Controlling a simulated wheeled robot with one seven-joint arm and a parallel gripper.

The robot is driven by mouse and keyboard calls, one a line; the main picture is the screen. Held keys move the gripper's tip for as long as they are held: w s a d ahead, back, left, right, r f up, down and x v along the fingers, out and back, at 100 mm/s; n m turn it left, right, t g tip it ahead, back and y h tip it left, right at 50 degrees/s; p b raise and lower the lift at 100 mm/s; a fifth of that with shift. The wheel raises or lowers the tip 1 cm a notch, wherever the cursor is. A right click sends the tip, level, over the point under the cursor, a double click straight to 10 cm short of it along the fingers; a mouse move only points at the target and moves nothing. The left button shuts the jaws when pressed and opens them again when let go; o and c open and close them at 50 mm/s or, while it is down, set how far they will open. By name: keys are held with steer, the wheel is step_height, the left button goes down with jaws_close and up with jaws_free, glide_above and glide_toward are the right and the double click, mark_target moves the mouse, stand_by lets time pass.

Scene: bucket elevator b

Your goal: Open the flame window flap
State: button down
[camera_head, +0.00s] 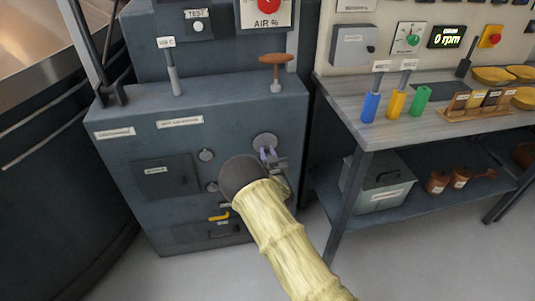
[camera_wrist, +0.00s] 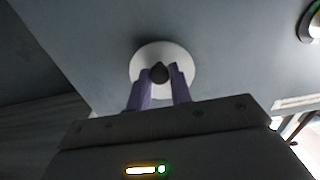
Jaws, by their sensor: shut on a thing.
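A pale round disc (camera_head: 264,140), which looks like the flame window flap, sits on the front of the dark blue-grey burner cabinet (camera_head: 120,148), at its upper right. It fills the middle of the wrist view (camera_wrist: 163,52), with a dark round knob (camera_wrist: 158,73) on its face. My gripper (camera_head: 268,155) is at the disc, its purple fingers shut on the knob, one on each side, in the wrist view (camera_wrist: 160,80). The disc lies close to the panel, with no opening visible behind it. My arm hides part of the cabinet's lower right.
A dark square door (camera_head: 167,177) and small round fittings (camera_head: 206,155) are left of my gripper. A brown T-handle (camera_head: 276,60) and a grey lever (camera_head: 171,72) rise from the cabinet top. A workbench (camera_head: 345,122) stands at right, with a grey box (camera_head: 380,185) on its shelf.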

mark_target(254, 145)
steer(key=shift+a, duration=0.1)
steer(key=m, duration=0.1)
steer(key=a+m, duration=0.1)
steer(key=a+m+b, duration=0.1)
steer(key=m, duration=0.1)
steer(key=shift+s+r, duration=0.15)
steer(key=shift+s, duration=0.15)
steer(key=m, duration=0.1)
steer(key=a+m+b, duration=0.1)
steer(key=r+m, duration=0.1)
steer(key=shift+s+a+m, duration=0.25)
steer(key=shift+a+m, duration=0.05)
steer(key=shift+a, duration=0.05)
steer(key=m, duration=0.1)
steer(key=a+r+m+b, duration=0.1)
steer(key=m+b, duration=0.1)
steer(key=shift+s+a+r+m, duration=0.2)
steer(key=shift+s+r+m, duration=0.05)
steer(key=shift+m, duration=0.05)
steer(key=shift+s+a+r+m+b, duration=0.1)
steer(key=shift+a+r+m+b, duration=0.15)
steer(key=shift+r+m, duration=0.4)
steer(key=shift+a+r+m+b, duration=0.2)
steer(key=shift+m+b, duration=0.05)
steer(key=shift+m, duration=0.7)
steer(key=c, duration=1.3)
jaws_free()
steer(key=shift+r, duration=0.1)
